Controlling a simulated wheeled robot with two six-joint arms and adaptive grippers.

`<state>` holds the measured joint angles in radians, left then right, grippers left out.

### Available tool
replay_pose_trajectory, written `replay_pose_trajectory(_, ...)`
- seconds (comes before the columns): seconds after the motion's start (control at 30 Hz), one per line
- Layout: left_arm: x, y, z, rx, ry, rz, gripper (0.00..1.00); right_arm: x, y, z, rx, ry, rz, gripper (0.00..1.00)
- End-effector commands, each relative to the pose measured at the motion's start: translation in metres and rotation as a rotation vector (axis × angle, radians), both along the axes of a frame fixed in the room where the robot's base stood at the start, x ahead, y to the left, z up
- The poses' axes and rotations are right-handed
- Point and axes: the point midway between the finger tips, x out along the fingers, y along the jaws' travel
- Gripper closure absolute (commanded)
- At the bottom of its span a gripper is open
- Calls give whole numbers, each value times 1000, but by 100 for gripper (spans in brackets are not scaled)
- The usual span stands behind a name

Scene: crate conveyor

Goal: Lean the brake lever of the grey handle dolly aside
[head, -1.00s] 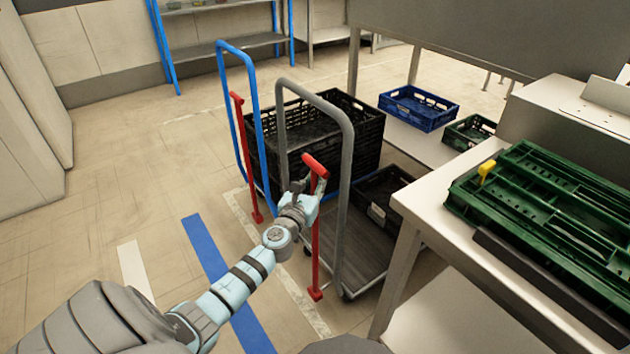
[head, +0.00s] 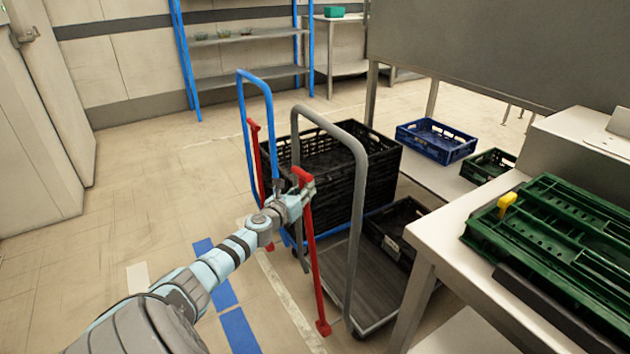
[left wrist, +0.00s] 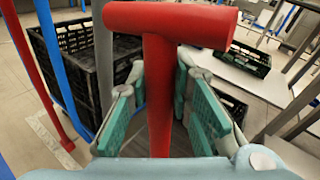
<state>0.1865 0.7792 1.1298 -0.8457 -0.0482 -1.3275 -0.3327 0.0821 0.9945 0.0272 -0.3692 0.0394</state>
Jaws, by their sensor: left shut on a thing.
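The grey handle dolly stands in the middle of the head view, with a tall grey hoop handle (head: 358,210) and a flat deck (head: 372,290). Its red brake lever (head: 313,262) has its foot beside the deck's near left edge, and its top tilts to the left. In the left wrist view the lever's red T-shaped grip (left wrist: 172,20) is close to the camera. My left gripper (head: 307,190) is shut on the lever's shaft just below that grip, a finger on each side (left wrist: 160,105). My right gripper is not in view.
A blue handle dolly (head: 242,115) with its own red lever (head: 256,150) stands just behind, carrying a black crate (head: 380,165). A work table (head: 440,235) with green crates (head: 560,230) is close on the right. The floor at left is clear.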

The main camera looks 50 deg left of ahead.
Motion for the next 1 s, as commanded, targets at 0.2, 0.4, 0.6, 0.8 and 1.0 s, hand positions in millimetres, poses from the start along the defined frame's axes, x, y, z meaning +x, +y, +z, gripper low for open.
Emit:
replay_pose_trajectory(0.2, -3, 8, 5, 7, -4, 20, 71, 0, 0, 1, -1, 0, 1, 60)
replay_pose_trajectory(0.4, -1, 5, 5, 6, -3, 14, 60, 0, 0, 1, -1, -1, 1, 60)
replay_pose_trajectory(0.6, -2, 3, 4, 7, -2, 9, 60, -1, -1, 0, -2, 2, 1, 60)
replay_pose_trajectory(0.8, -34, -10, 7, 12, 5, 5, 60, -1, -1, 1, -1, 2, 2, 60)
replay_pose_trajectory(1.0, -82, -27, 13, 15, 5, 6, 60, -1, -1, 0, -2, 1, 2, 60)
